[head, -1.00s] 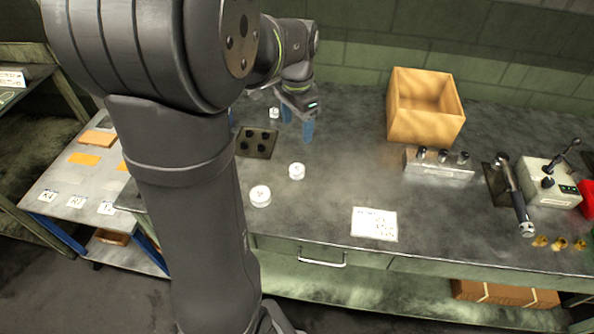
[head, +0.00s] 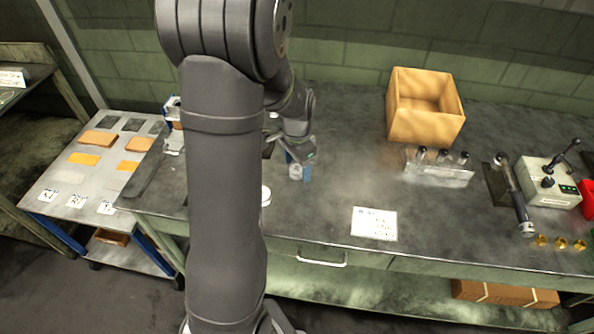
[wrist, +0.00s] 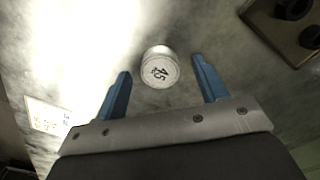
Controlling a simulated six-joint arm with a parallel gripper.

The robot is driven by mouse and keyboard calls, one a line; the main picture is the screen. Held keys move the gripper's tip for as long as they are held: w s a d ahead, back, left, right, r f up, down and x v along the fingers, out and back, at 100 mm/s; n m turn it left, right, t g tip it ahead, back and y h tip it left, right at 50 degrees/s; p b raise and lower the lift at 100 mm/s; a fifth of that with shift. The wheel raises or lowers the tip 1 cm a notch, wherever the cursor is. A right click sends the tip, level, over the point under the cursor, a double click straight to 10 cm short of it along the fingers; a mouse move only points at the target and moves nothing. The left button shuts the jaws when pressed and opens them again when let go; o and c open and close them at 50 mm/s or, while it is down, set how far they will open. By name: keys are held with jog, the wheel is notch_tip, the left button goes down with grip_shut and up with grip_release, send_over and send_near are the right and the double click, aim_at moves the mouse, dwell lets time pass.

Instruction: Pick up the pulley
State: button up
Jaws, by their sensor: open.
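A short white round piece (wrist: 160,68) with dark figures on its top lies on the bench in the wrist view. It is the likeliest pulley, but the frames do not name it. My gripper (wrist: 162,74) is open, with one blue finger on each side of the piece and gaps between. In the head view my gripper (head: 299,172) hangs low over the bench at a white piece (head: 295,173), partly hidden by the fingers. A second white piece (head: 265,196) is mostly hidden behind my arm.
A dark plate with black knobs (wrist: 290,22) is at the wrist view's top right. A paper sheet (head: 374,223), an open cardboard box (head: 425,128) and a metal rack (head: 438,172) stand to the right. Bench between them is clear.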

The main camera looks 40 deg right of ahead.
jog(key=shift+f, duration=0.3)
jog(key=c, duration=1.1)
jog(key=shift+r, duration=0.15)
